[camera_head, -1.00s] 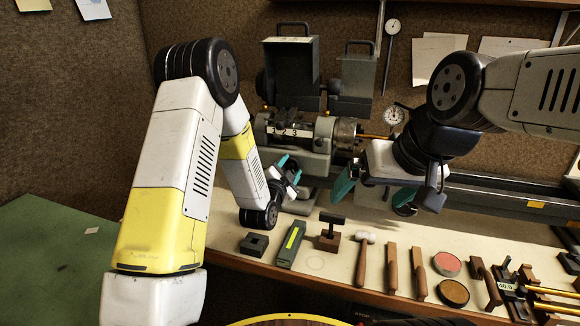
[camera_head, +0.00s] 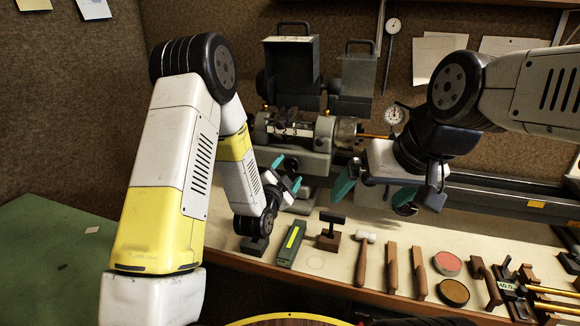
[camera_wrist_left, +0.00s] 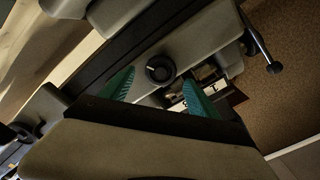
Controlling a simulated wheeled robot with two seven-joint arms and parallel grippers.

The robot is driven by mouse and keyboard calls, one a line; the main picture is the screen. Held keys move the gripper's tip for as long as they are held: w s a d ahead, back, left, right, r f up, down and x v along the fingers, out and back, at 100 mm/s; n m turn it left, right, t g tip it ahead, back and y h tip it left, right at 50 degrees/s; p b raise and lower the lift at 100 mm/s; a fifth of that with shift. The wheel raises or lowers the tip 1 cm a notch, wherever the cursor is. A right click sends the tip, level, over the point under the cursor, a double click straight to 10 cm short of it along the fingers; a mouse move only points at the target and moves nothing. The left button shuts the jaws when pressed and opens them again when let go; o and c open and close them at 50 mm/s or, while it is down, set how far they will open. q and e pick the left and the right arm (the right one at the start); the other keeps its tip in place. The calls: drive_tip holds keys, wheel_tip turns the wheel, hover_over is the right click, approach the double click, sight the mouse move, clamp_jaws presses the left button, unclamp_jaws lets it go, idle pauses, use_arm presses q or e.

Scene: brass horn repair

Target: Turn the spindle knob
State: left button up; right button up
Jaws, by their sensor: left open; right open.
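A round black knob (camera_wrist_left: 160,69) with a pale mark sits on the grey lathe body in the left wrist view. It also shows as a small dark disc in the head view (camera_head: 291,164). My left gripper (camera_head: 286,174) is open with teal fingers in front of the lathe headstock (camera_head: 300,160). In the left wrist view its fingers (camera_wrist_left: 159,80) stand on either side of the knob, with gaps visible; I cannot tell how far off the knob is in depth. My right gripper (camera_head: 375,192) is open and empty, to the right of the headstock.
The bench front holds a dark block, a green box (camera_head: 291,244), a wooden-based stand (camera_head: 329,231), a mallet (camera_head: 363,258), wooden-handled tools and two round tins (camera_head: 447,263). A dial gauge (camera_head: 394,116) stands behind my right gripper. The lathe bed runs right.

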use_arm(q)
drive_tip(key=v, duration=0.5)
drive_tip(key=shift+w, duration=0.1)
drive_tip(key=s+a+r+n+g+y, duration=0.3)
drive_tip(key=s+a+r+n+g, duration=0.3)
drive_tip(key=r, duration=0.4)
drive_tip(key=s+a+r+n+g, duration=0.2)
drive_tip(key=s+a+n, duration=0.1)
drive_tip(key=s, duration=0.8)
drive_tip(key=s+a+r+n+g, duration=0.2)
drive_tip(key=s+a+n+g, duration=0.1)
drive_tip(key=s, duration=0.8)
drive_tip(key=shift+n, duration=0.4)
drive_tip(key=shift+s, duration=0.1)
